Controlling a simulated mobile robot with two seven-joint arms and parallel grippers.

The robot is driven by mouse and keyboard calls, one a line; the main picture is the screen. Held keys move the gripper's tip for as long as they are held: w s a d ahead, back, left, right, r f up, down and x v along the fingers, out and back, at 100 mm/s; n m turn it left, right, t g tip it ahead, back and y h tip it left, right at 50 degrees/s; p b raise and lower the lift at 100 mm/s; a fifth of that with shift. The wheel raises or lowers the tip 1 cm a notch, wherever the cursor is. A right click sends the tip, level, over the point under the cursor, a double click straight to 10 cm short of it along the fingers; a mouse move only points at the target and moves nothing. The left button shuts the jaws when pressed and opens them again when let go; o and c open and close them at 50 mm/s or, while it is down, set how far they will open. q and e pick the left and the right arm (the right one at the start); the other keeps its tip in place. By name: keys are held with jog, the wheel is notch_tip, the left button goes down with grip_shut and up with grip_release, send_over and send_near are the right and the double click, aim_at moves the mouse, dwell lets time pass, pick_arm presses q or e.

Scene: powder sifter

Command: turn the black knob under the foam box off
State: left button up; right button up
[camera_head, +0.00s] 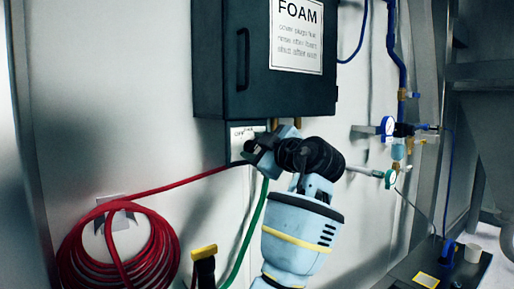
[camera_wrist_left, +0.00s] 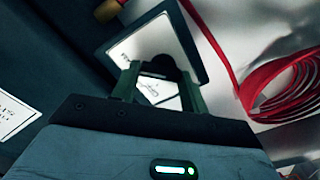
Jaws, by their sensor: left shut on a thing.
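The dark foam box (camera_head: 218,65) hangs on the wall, with a white FOAM sign (camera_head: 297,35) on its front. Below it is a small panel with a white label plate (camera_head: 236,139), also seen in the left wrist view (camera_wrist_left: 128,50). My left gripper (camera_head: 253,148) is at this panel, under the box. In the left wrist view its fingers (camera_wrist_left: 160,72) are closed around the black knob (camera_wrist_left: 164,63). The knob is mostly hidden by my gripper in the head view. The label's writing is too small to read. My right gripper is not in view.
A coiled red hose (camera_head: 120,250) hangs at lower left, its line running up to the panel. A green hose (camera_head: 246,235) hangs behind my arm. Blue pipes and gauges (camera_head: 388,126) are on the wall at right. A dark table (camera_head: 395,280) stands at lower right.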

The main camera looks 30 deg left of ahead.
pick_arm(q)
jog(key=shift+w+f+n+b, duration=0.1)
jog(key=shift+f+n+b, duration=0.15)
jog(key=shift+n+b, duration=0.05)
jog(key=n+b, duration=0.3)
jog(key=n, duration=0.3)
jog(key=shift+f+b, duration=0.15)
jog(key=shift+b, duration=0.25)
jog(key=shift+n, duration=0.4)
jog(key=n+b, duration=0.2)
jog(key=n, duration=0.3)
jog(key=shift+s+b, duration=0.2)
jog(key=shift+b, duration=0.15)
jog(key=n+b, duration=0.1)
jog(key=n, duration=0.4)
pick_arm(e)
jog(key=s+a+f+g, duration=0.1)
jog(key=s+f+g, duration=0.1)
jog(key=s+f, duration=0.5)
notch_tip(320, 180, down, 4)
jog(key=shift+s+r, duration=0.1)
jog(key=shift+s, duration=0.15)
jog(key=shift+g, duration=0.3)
pick_arm(q)
jog(key=o, duration=1)
jog(key=shift+s, duration=0.1)
